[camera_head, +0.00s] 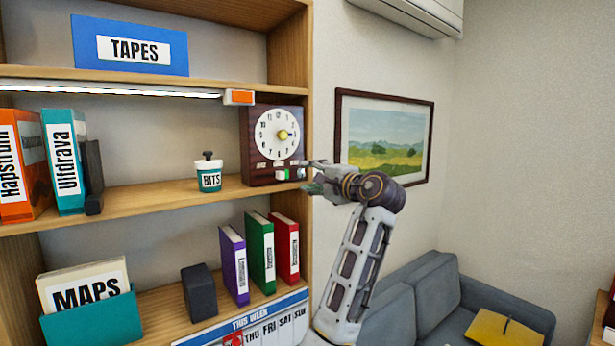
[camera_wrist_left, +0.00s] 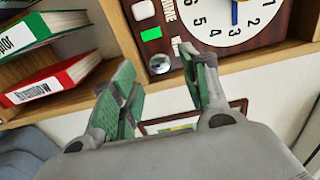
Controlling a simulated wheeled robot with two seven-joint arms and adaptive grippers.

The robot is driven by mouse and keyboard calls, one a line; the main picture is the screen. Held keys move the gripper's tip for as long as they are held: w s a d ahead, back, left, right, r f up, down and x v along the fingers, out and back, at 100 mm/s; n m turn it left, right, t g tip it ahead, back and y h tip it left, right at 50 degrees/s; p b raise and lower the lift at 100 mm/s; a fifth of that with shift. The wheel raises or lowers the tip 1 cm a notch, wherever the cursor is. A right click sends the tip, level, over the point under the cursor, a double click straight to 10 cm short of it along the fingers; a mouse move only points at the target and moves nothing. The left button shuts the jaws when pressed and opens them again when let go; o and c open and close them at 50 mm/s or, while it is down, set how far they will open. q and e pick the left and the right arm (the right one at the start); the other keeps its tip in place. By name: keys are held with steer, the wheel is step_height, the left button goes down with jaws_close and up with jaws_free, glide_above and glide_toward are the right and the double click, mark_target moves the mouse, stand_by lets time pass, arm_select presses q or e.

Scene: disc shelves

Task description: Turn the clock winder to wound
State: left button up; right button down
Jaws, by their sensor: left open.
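The dark brown clock (camera_head: 259,152) stands on the upper wooden shelf, with a white round dial and a yellow knob (camera_head: 282,135) at its centre. A small silver knob (camera_wrist_left: 159,64) sits there beside a green patch (camera_wrist_left: 151,34) and white labels too cut off to read fully. Which knob is the winder I cannot tell. My left gripper (camera_head: 308,170) is at the clock's lower right corner. In the wrist view its green-padded fingers (camera_wrist_left: 160,85) are open and empty, the silver knob appearing between and beyond their tips.
A BITS cup (camera_head: 209,178) stands left of the clock. Purple, green and red binders (camera_head: 262,250) stand on the shelf below. The shelf's right upright (camera_head: 304,80) is close to my gripper. A framed picture (camera_head: 383,135) hangs on the wall, with a grey sofa (camera_head: 437,295) below.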

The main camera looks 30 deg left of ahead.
arm_select(q)
steer(key=v, duration=0.9)
stand_by(0.6)
